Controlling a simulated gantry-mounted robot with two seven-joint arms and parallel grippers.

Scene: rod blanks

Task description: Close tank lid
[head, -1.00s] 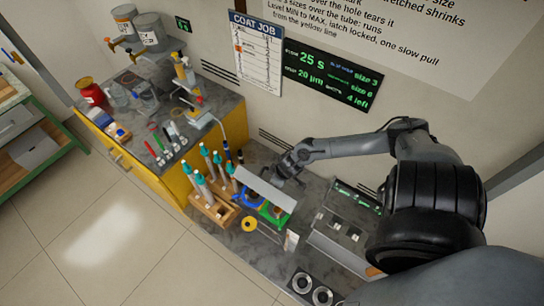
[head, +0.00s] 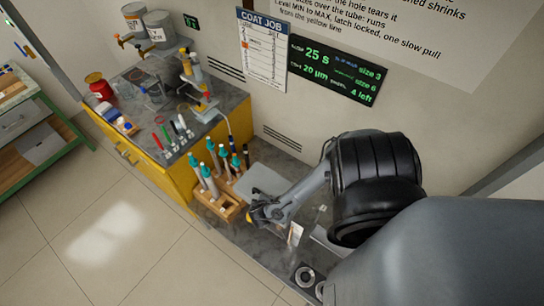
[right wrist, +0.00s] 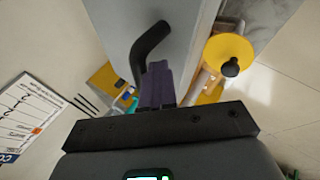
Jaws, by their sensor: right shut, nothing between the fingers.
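The tank's lid is a pale grey plate (head: 262,181) in the head view, just beyond my right gripper. It fills the upper middle of the right wrist view as a grey panel (right wrist: 178,30) with a curved black handle (right wrist: 150,48). My right gripper (right wrist: 158,72) is shut and empty, its dark fingers close beside the handle's lower end; I cannot tell whether they touch. In the head view my right gripper (head: 257,214) is at the lid's front side. My arm hides most of the tank, and I cannot tell the lid's exact angle. My left gripper is not in view.
A wooden rack (head: 222,203) of teal-topped tools stands left of the lid. A yellow disc (right wrist: 229,55) with a black knob lies right of the lid in the wrist view. A white card (head: 295,234) stands to the right. The yellow cabinet (head: 178,185) adjoins the bench.

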